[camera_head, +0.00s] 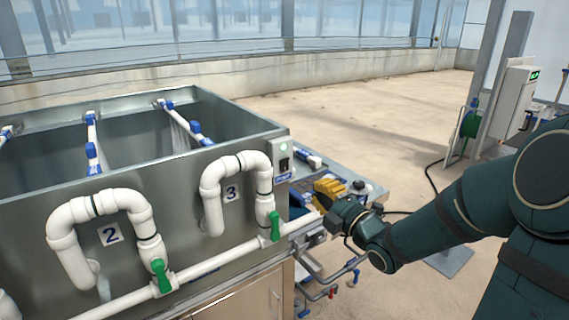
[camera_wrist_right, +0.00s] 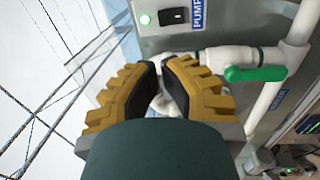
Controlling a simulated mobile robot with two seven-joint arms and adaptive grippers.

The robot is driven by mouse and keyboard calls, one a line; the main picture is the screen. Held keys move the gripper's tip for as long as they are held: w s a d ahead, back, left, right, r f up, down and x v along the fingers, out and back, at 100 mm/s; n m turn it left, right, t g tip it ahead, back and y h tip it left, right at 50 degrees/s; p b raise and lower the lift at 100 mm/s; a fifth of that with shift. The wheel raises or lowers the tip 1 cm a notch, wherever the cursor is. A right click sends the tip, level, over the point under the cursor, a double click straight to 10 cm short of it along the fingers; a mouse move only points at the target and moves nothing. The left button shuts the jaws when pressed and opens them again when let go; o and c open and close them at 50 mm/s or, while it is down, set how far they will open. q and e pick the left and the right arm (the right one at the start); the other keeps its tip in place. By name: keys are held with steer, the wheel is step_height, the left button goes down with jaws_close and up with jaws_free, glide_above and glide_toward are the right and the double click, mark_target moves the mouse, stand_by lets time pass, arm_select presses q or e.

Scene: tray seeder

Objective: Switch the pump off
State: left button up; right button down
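The pump switch (camera_head: 284,164) is a dark rocker on a grey box at the tank's right corner. A lit green lamp (camera_head: 283,147) is above it and a blue PUMP label (camera_head: 283,177) below. In the right wrist view the switch (camera_wrist_right: 174,16), lit lamp (camera_wrist_right: 145,19) and label (camera_wrist_right: 197,13) show at the top, beyond the fingertips. My right gripper (camera_head: 322,186), with yellow fingers, is right of and slightly below the switch, apart from it. In the wrist view its fingertips (camera_wrist_right: 160,66) nearly meet, with nothing held. My left gripper is not in view.
White pipe loops with green valve handles (camera_head: 275,226) run along the tank front (camera_head: 190,250), close to the right gripper. A side shelf (camera_head: 372,188) with small items lies behind it. The concrete floor (camera_head: 350,120) beyond is mostly clear.

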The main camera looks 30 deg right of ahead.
mark_target(279, 155)
steer(key=w, duration=0.4)
steer(key=w+r, duration=0.1)
steer(key=w, duration=0.4)
steer(key=w+a+p, duration=0.1)
steer(key=w, duration=0.3)
steer(key=shift+w+a+r, duration=0.1)
steer(key=shift+w+r, duration=0.25)
steer(key=shift+w+f+b, duration=0.1)
steer(key=shift+w+b, duration=0.15)
steer(key=shift+b, duration=0.65)
steer(key=shift+w+r+b, duration=0.1)
steer(key=shift+r+b, duration=0.15)
steer(key=shift+b, duration=0.05)
steer(key=shift+r+g+p, duration=0.25)
steer(key=shift+g+p, duration=0.05)
steer(key=shift+g, duration=0.1)
